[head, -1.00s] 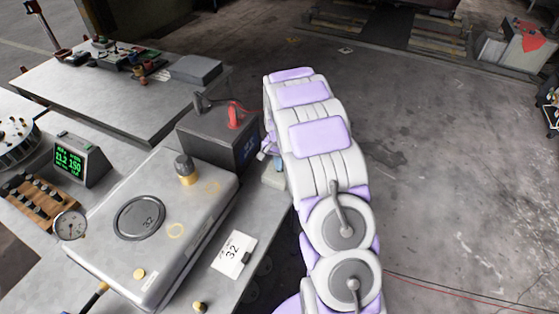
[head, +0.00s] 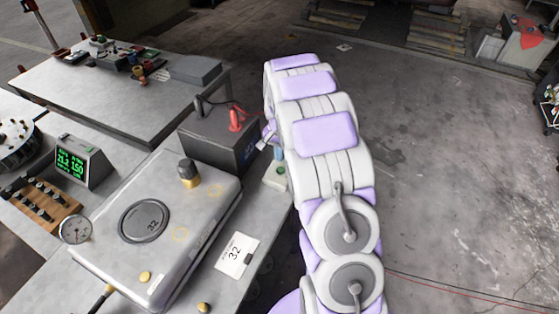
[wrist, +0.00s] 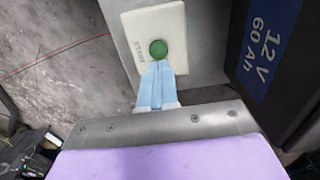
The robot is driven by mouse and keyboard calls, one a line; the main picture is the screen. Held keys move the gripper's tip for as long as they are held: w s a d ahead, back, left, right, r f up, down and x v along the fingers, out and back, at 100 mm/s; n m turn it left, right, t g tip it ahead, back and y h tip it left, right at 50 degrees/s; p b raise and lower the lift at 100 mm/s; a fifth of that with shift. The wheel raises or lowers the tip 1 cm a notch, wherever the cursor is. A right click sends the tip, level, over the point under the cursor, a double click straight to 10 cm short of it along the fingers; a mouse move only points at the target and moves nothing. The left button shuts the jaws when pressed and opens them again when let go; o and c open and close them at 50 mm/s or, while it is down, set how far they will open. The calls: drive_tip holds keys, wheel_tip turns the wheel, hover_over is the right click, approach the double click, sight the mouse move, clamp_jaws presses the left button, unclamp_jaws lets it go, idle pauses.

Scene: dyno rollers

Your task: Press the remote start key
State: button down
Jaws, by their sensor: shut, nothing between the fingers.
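The remote start key seems to be the round green button (wrist: 158,48) on a cream plate (wrist: 172,22) in the wrist view. In the head view the green button (head: 281,170) shows on a small pale box (head: 273,181) at the bench edge. My gripper's pale blue fingers (wrist: 157,70) are shut with nothing between them. Their tips lie at the button's near edge in the wrist view; I cannot tell whether they touch it. In the head view my gripper (head: 277,153) is just above the button, partly hidden by my arm.
A dark 12 V battery (wrist: 268,60) stands right beside the plate; in the head view the battery (head: 222,140) has a red clamp on it. The floor right of my arm is open.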

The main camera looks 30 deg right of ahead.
wheel_tip(320, 180, up, 8)
drive_tip(key=p, duration=0.1)
drive_tip(key=shift+d+f, duration=0.15)
drive_tip(key=shift+w, duration=0.1)
idle(0.4)
